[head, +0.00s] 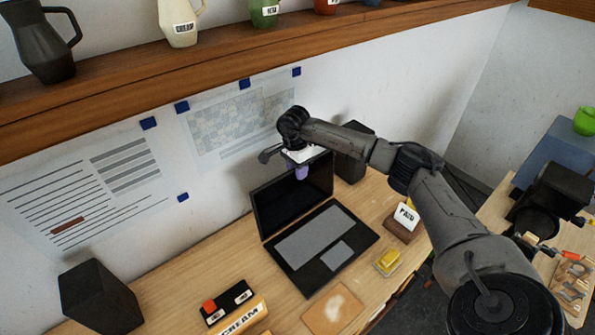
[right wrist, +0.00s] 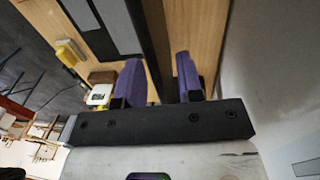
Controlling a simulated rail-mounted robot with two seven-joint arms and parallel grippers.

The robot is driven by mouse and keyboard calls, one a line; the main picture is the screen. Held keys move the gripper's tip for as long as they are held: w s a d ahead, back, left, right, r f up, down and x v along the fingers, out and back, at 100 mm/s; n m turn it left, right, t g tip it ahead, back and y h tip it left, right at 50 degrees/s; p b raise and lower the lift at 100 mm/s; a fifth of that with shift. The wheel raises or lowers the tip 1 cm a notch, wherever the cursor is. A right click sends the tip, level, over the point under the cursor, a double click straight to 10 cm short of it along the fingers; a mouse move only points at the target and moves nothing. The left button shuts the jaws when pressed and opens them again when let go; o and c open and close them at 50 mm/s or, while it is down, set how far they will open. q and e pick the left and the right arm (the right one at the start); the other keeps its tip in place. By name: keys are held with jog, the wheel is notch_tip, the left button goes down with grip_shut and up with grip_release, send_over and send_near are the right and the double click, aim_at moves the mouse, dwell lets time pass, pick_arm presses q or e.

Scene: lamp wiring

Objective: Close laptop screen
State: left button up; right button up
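The black laptop stands open on the wooden desk, its dark screen (head: 280,205) upright and its grey keyboard base (head: 340,238) flat. My right gripper (head: 302,173) is at the screen's upper right part, with a purple finger showing in front of it. In the right wrist view the two purple fingers of my right gripper (right wrist: 160,78) are apart. The thin dark edge of the screen (right wrist: 152,35) runs between them, and the keyboard base (right wrist: 88,28) is to the left. I cannot tell whether either finger touches the screen. My left gripper is not in view.
Dark speakers (head: 98,297) stand at the desk's left and behind my right gripper. A yellow block (head: 388,261) and a PAID block (head: 405,218) lie right of the laptop. A CREAM-labelled item (head: 240,318) is in front. A shelf (head: 180,75) with jugs runs above.

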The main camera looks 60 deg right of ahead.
jog(key=shift+s+f, duration=0.1)
jog(key=shift+f, duration=0.65)
jog(key=shift+c, duration=0.4)
grip_shut()
